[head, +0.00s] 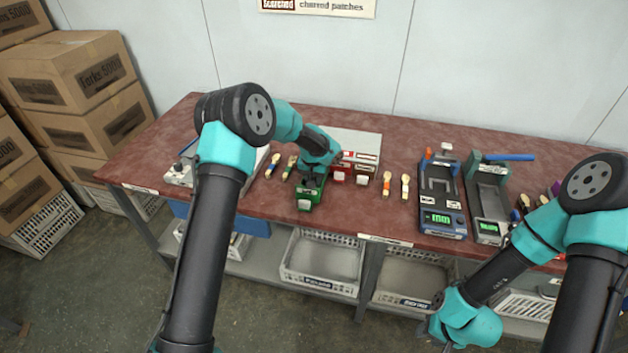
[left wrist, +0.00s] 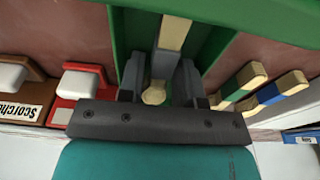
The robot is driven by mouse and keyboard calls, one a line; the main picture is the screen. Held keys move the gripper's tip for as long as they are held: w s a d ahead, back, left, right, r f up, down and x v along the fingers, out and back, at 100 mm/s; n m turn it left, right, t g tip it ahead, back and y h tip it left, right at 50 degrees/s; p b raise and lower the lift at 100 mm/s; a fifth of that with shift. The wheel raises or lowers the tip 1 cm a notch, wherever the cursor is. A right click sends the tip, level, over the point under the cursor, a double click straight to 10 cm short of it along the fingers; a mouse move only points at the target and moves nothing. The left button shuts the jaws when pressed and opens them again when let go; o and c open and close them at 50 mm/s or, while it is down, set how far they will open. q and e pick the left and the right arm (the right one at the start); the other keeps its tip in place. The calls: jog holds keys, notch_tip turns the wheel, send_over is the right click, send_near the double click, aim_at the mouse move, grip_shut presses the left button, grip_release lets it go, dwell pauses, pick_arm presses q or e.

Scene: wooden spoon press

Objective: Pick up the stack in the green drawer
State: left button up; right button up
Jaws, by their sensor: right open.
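The green drawer (head: 306,203) stands near the front edge of the table, under my left gripper (head: 312,180). In the left wrist view, the drawer's green walls (left wrist: 222,48) rise on both sides. A wooden stack with a grey band (left wrist: 163,66) lies between them. My left gripper (left wrist: 158,85) has its fingers apart, one on each side of the stack, and appears open. In the head view the stack is hidden by my left arm. My right gripper (head: 425,330) is open and low in front of the table, away from the drawer.
Loose wooden spoons with coloured bands (head: 386,184) lie on both sides. Two press-like devices (head: 440,195) with lit displays stand farther right. Labelled bins (head: 320,265) sit on the shelf below, and boxes (head: 75,75) are stacked at left.

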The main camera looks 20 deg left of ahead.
aim_at(314, 178)
pick_arm(q)
jog(key=shift+c, duration=0.4)
grip_shut()
jog(key=shift+r, duration=0.15)
notch_tip(314, 178, up, 10)
dwell(0.5)
dwell(0.3)
